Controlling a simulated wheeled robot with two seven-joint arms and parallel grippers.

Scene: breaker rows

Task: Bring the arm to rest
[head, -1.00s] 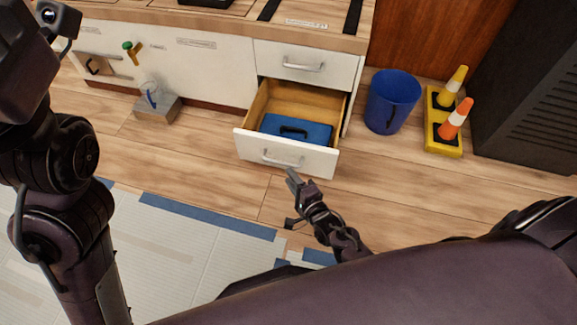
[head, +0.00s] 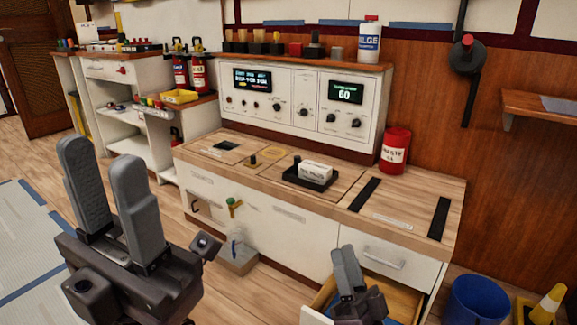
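My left gripper (head: 102,158) is large in the left foreground of the head view, fingers pointing up. Its two grey fingers stand apart with nothing between them, so it is open. My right gripper (head: 346,254) is at the lower middle, in front of the counter, fingers also pointing up. Its fingers look close together and partly overlap, so its opening is unclear; nothing shows held in it. It hides part of the open wooden drawer (head: 404,301). The drawer's contents are not visible now.
The wooden counter (head: 450,195) carries a black tray (head: 300,182) with a white block and a red can (head: 395,152). A blue bin (head: 478,302) and a traffic cone (head: 549,304) stand at the lower right. A grey box (head: 238,260) sits on the floor.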

